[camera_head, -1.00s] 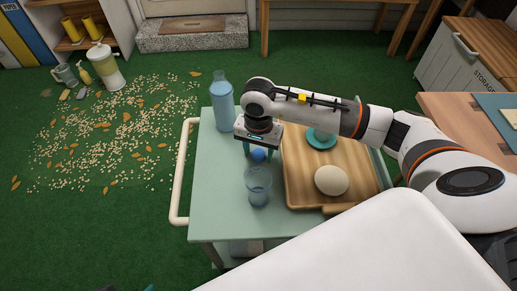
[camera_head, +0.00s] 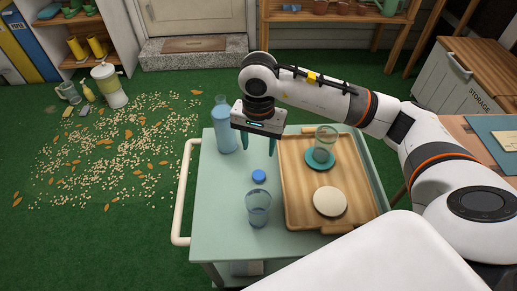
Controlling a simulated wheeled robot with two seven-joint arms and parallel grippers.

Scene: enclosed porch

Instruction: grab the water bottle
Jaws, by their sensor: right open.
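The water bottle (camera_head: 225,135) is blue and translucent and stands upright near the far left corner of the green cart top (camera_head: 215,230). My right gripper (camera_head: 258,145) points down with its teal fingers apart and nothing between them. It is to the right of the bottle, and part of the bottle's upper right edge is close to the gripper body. I cannot tell whether they touch. My left gripper is not in view.
A blue cap (camera_head: 259,177) and a clear blue cup (camera_head: 258,207) stand on the cart in front of the gripper. A wooden tray (camera_head: 292,200) on the right holds a glass (camera_head: 325,143) on a teal coaster (camera_head: 318,163) and a round pale disc (camera_head: 330,202).

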